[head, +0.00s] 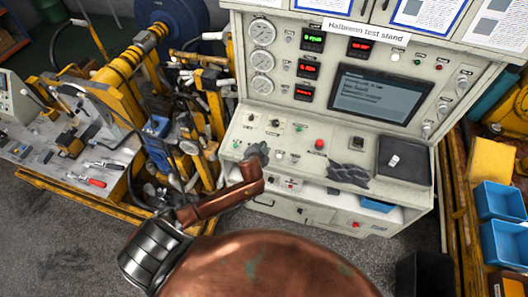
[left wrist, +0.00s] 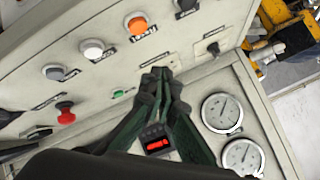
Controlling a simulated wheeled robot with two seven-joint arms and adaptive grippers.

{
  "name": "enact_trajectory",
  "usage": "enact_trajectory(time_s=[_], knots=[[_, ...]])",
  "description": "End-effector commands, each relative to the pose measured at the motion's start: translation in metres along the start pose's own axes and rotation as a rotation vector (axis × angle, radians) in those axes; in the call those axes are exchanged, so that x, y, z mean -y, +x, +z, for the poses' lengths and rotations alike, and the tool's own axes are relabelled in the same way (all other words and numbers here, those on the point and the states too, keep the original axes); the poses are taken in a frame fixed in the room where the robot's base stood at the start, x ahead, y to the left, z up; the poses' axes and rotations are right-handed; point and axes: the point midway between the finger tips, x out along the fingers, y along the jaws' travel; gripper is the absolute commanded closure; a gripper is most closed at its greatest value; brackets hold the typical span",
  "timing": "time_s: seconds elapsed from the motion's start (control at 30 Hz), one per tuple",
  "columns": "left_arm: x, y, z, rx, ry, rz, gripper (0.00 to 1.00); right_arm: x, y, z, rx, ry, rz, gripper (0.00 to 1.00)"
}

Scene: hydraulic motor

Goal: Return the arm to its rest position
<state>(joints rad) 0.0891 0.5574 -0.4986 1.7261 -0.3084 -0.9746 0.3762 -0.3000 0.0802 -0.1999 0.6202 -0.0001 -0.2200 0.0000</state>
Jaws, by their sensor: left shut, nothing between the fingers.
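My left arm reaches up from the bottom of the head view. Its dark gripper (head: 260,151) is small there and in front of the sloped control desk of the test stand (head: 236,143). In the left wrist view the two fingers of the left gripper (left wrist: 160,74) are together at their tips, with nothing between them. The tips appear over the button panel (left wrist: 35,85), near a small green button (left wrist: 118,93). I cannot tell whether they touch the panel. My right gripper is in neither view.
The stand carries a dark screen (head: 375,95), round gauges (head: 261,31) and red and green displays. A red mushroom button (left wrist: 65,113) and an orange button (left wrist: 137,25) stand out from the panel. A tool bench (head: 60,165) is left; blue bins (head: 500,201) are right.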

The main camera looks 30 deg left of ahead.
Motion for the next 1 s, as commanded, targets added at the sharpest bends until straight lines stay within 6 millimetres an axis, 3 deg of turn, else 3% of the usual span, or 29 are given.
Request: enact_trajectory(time_s=[0.67, 0.77, 0.9, 1.0], knots=[[-0.005, -0.004, 0.005, 0.011, -0.012, 0.010, 1.00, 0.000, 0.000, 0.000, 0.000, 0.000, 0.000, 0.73], [-0.022, -0.023, 0.025, 0.053, -0.058, 0.047, 1.00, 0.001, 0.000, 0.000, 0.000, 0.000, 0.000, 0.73], [-0.054, -0.079, 0.081, 0.179, -0.176, 0.138, 1.00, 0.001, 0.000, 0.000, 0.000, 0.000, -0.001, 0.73], [-0.067, -0.121, 0.118, 0.268, -0.248, 0.196, 1.00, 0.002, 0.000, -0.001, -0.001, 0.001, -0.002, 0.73]])
